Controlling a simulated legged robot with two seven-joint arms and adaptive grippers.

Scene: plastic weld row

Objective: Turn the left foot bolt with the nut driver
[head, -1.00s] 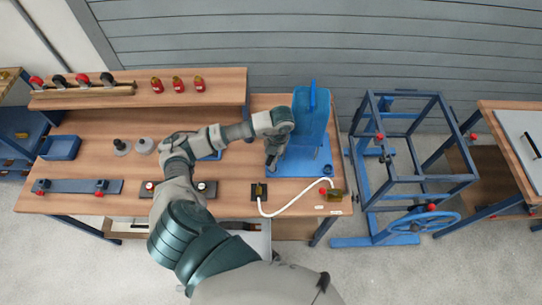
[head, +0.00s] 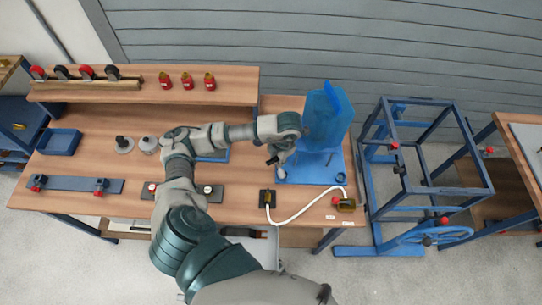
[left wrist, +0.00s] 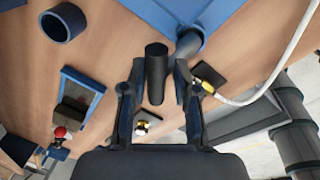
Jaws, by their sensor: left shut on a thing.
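My left gripper (head: 274,160) is at the front left corner of the blue machine's base plate (head: 312,174). In the left wrist view its fingers (left wrist: 156,88) are shut on a dark cylinder, which looks like the nut driver (left wrist: 156,62). The far end of the driver is hard to make out. The blue machine has a translucent upright guard (head: 328,118). A grey round post (left wrist: 188,42) shows beside the driver at the blue plate's edge in the left wrist view; I cannot tell whether it is the left foot bolt. My right gripper is not in view.
A white hose (head: 296,217) runs from a black plate (head: 267,199) to a fitting (head: 345,204) at the bench's front right. A blue ring (head: 341,178) lies on the base plate. A blue frame cart (head: 425,190) stands to the right. Red bottles (head: 187,81) stand on the shelf.

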